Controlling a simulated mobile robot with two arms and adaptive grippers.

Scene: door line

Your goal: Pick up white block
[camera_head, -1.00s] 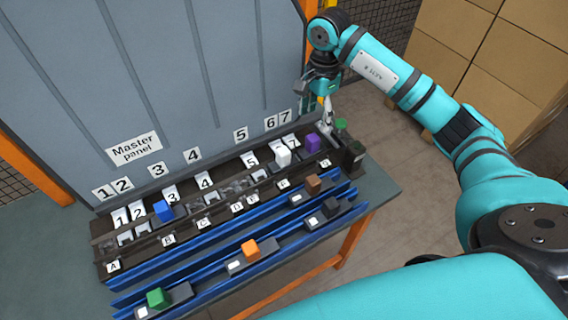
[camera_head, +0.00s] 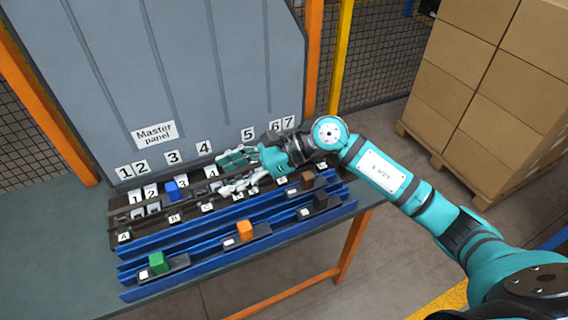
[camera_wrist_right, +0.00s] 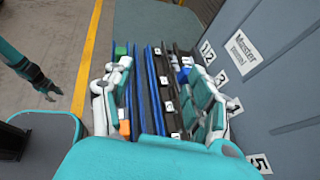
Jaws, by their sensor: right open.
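The white block does not show in the current views; my right gripper and arm cover part of the block rack (camera_head: 120,240) in the head view. My right gripper (camera_head: 231,173) is open, low over the back row near labels 4 and 5, its fingers pointing left. In the right wrist view its two spread fingers (camera_wrist_right: 160,78) frame the rack's rails, and no block shows held between them. A dark gripper on a teal arm, seemingly my left one (camera_wrist_right: 46,88), shows small at the left of the wrist view; its jaws are unclear.
A blue block (camera_head: 172,190) stands in the back row. Green (camera_head: 158,262), orange (camera_head: 244,230), brown (camera_head: 307,177) and black (camera_head: 320,197) blocks sit on the front rails. The grey master panel (camera_head: 210,70) rises close behind. Stacked boxes (camera_head: 490,90) stand right.

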